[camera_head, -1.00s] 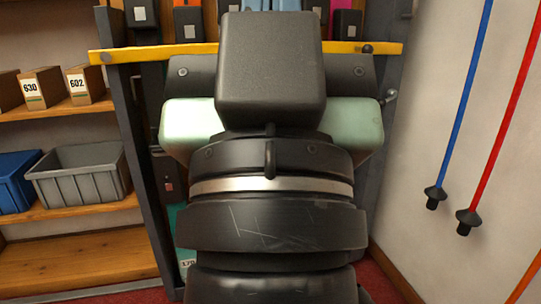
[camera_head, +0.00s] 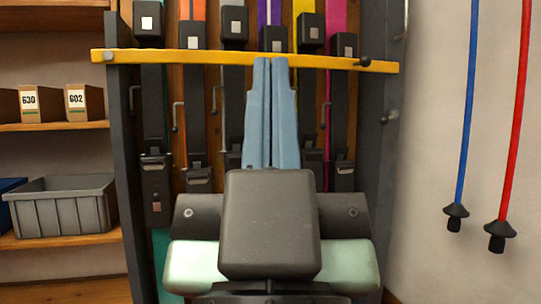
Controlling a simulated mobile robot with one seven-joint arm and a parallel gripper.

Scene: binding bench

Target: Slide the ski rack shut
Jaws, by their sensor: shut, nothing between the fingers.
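The ski rack (camera_head: 125,150) stands ahead, with dark side posts and several upright skis with coloured strips and black bindings inside. A yellow bar (camera_head: 180,57) crosses its upper front from the left post to the right post. It has a grey bolt at its left end and a black knob (camera_head: 362,61) near its right end. My gripper (camera_head: 271,60) points up at the middle of the rack, its pale blue fingers together and empty. The fingertips overlap the bar's lower part in the picture; I cannot tell whether they touch it. My arm hides the rack's lower middle.
A wooden shelf at left holds numbered boxes (camera_head: 40,104) and a grey bin (camera_head: 62,210), with part of a blue bin (camera_head: 10,205) beside it. A blue pole (camera_head: 467,110) and a red pole (camera_head: 516,130) hang along the right wall.

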